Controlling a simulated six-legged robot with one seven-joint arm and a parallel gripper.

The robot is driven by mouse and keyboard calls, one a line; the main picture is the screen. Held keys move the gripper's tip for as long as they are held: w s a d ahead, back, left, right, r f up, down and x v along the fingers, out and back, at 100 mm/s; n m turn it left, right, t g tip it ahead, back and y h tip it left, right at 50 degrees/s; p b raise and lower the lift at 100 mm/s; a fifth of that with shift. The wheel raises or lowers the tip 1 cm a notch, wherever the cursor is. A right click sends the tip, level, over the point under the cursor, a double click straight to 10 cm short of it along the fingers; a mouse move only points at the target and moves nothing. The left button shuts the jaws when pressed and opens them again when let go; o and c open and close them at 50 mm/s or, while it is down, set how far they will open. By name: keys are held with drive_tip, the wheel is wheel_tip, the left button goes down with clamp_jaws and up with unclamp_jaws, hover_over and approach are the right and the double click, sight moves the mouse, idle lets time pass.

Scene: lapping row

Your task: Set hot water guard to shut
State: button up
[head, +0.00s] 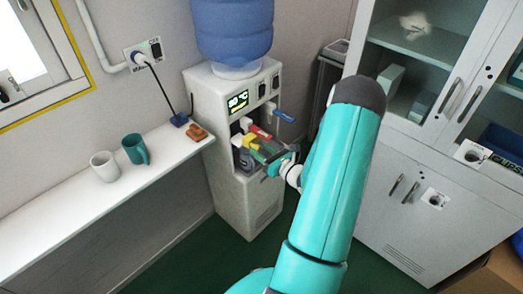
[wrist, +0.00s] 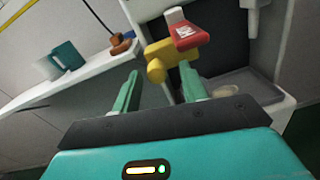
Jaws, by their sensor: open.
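The water dispenser (head: 229,190) stands against the wall, with a blue bottle on top and a lit display. A red tap lever (head: 261,132) with a white label is on its front; it also shows in the wrist view (wrist: 188,36). A yellow part (wrist: 158,60), which looks like the hot water guard, sits beside and below the red lever. It also shows in the head view (head: 249,142). My gripper (wrist: 160,77) is open, its green fingers either side of the yellow part's lower end as seen from the wrist. I cannot tell if they touch it.
A blue lever (head: 285,116) is right of the red one. A drip tray (wrist: 235,88) lies below the taps. A shelf (head: 75,215) at left bears a white cup (head: 104,166), a teal mug (head: 136,149) and a brown object (head: 197,132). Cabinets (head: 400,190) stand at right.

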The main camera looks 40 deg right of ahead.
drive_tip(key=s, duration=1.3)
drive_tip(key=w+a+r+n+g+y, duration=0.3)
drive_tip(key=a+r+n+g+y, duration=0.25)
drive_tip(key=a+n, duration=0.5)
drive_tip(key=w+a+r+n+g+y, duration=0.3)
drive_tip(key=a+r+n+g+y, duration=0.35)
drive_tip(key=a, duration=0.65)
drive_tip(key=s+a+r+n+h, duration=0.4)
drive_tip(key=a+r+n+h, duration=0.1)
drive_tip(key=n, duration=0.5)
drive_tip(key=s+a+r+n+h, duration=0.4)
drive_tip(key=a+r+n+h, duration=0.2)
drive_tip(key=r+n, duration=0.3)
drive_tip(key=shift+a+r+n+h, duration=0.2)
drive_tip(key=shift+r+n+h, duration=0.25)
drive_tip(key=shift+n, duration=0.45)
